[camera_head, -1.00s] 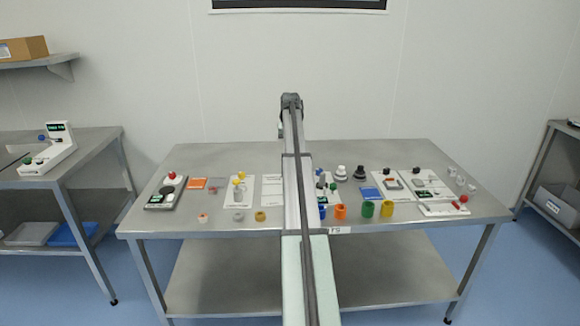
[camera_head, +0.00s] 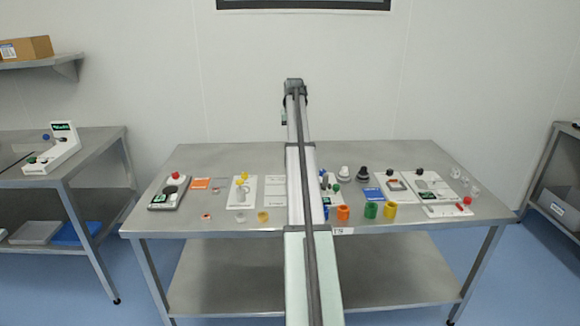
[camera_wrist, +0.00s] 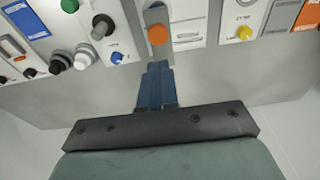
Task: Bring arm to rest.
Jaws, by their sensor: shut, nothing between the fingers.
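My gripper (camera_wrist: 158,70) shows in the wrist view with its two blue fingers pressed together and nothing between them. Its fingertips appear just below an orange round part (camera_wrist: 158,34) in that picture; I cannot tell the height gap. In the head view my arm (camera_head: 308,200) stretches straight out over the middle of the steel table (camera_head: 215,155). The fingers are hidden there; the dark far end of the arm (camera_head: 294,86) stands out against the wall.
An orange cup (camera_head: 343,213), a green cup (camera_head: 370,210) and a yellow cup (camera_head: 390,211) stand right of the arm. A device with a red knob (camera_head: 170,190) is at the left. The table's back strip is clear. A side bench (camera_head: 95,145) stands left.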

